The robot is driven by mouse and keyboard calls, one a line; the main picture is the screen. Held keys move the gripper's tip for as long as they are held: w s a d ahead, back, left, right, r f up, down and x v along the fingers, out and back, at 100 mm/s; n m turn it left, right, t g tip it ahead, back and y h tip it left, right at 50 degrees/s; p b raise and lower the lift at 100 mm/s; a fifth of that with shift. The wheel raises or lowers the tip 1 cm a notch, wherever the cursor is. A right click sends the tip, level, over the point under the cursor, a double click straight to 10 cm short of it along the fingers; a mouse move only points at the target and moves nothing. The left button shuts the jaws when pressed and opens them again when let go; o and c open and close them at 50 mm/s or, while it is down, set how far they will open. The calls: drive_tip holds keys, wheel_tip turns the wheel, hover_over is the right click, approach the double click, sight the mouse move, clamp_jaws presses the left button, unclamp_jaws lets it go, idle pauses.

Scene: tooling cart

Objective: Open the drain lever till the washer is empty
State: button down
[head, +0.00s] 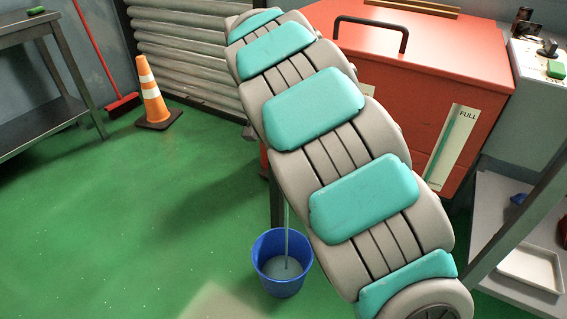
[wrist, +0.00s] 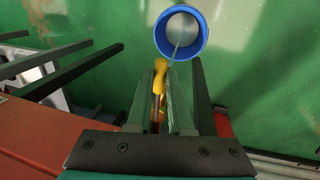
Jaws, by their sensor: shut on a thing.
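The washer (head: 430,42) is a red lidded tank at the back right in the head view. Its sight gauge (head: 452,150), marked FULL at the top, shows a greenish strip; I cannot read the level surely. My gripper is hidden behind my arm in the head view. In the wrist view my gripper (wrist: 162,84) is shut on the yellow drain lever (wrist: 159,80). A thin grey stream runs into a blue bucket (head: 268,252) on the floor, which holds some grey liquid. The bucket also shows in the wrist view (wrist: 160,38). The drain outlet is hidden.
An orange cone (head: 152,92) and a red broom (head: 122,105) stand at the back left, near a dark metal bench (head: 38,120). A shelf with a white tray (head: 532,268) is at the right. Green floor left of the bucket is clear.

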drive_tip(key=shift+w+a+m, duration=0.15)
drive_tip(key=shift+a+m, duration=0.05)
drive_tip(key=shift+m, duration=0.1)
drive_tip(key=c, duration=1.1)
unclamp_jaws()
drive_tip(key=shift+w+a+r, duration=0.15)
drive_tip(key=shift+a+r, duration=0.05)
drive_tip(key=shift+r, duration=1.1)
drive_tip(key=shift+w+a+r, duration=0.15)
drive_tip(key=shift+a+r, duration=0.05)
drive_tip(key=shift+r, duration=1.05)
drive_tip(key=shift+w+a+r, duration=0.15)
drive_tip(key=shift+a+r, duration=0.05)
drive_tip(key=shift+r, duration=1.1)
drive_tip(key=s+d+r, duration=0.1)
drive_tip(key=s+d, duration=0.6)
drive_tip(key=s, duration=0.1)
drive_tip(key=s+d+f+n, duration=0.1)
drive_tip(key=s+f+n, duration=0.1)
drive_tip(key=s, duration=0.7)
drive_tip(key=s+d+f+n+y, duration=0.1)
drive_tip(key=s+d+f+n, duration=0.1)
drive_tip(key=s, duration=0.7)
drive_tip(key=s+d+f+n, duration=0.2)
drive_tip(key=s+f, duration=0.3)
drive_tip(key=s, duration=0.4)
drive_tip(key=shift+s+d+f+n+g+y, duration=0.2)
drive_tip(key=shift+s+f+n+g+y, duration=0.15)
drive_tip(key=shift+n, duration=0.35)
